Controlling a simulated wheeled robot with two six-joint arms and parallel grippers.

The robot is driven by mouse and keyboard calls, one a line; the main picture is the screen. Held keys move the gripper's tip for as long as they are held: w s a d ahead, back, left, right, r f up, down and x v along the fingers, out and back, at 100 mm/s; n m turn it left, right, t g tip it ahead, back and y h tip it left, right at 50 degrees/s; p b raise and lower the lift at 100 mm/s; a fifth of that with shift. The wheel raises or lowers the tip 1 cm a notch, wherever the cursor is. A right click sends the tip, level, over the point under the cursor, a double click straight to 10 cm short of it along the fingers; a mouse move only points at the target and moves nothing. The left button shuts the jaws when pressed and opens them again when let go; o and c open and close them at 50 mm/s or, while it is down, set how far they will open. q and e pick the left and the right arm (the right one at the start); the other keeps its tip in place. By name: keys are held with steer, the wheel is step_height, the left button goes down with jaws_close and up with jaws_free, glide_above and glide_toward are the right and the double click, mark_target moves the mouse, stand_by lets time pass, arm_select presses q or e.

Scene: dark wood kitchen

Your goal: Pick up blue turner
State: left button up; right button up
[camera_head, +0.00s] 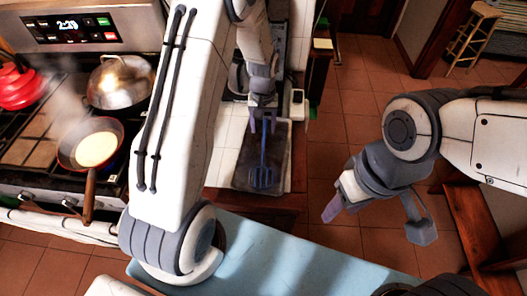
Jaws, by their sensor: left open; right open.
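The blue turner (263,174) lies on a dark board (243,151) on the counter, its slotted head toward me and its handle pointing away. My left gripper (263,128) is open at the handle end, with one finger on each side of the handle as seen from above. I cannot tell whether the fingers touch it or how high they are above it. My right gripper (377,222) is open and empty over the tiled floor, well to the right of the counter.
A stove at the left carries a steaming frying pan (97,149), a lidded pot (121,82) and a red kettle (19,86). A wooden stool (474,38) stands at the far right. White tiled counter (228,135) borders the board's left side.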

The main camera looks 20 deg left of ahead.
mark_target(264, 142)
arm_select(q)
step_height(264, 142, down, 5)
steer(key=shift+d+f+p, duration=0.1)
steer(key=shift+d+p, duration=0.05)
steer(key=shift+p, duration=1)
steer(key=shift+f, duration=0.25)
jaws_close()
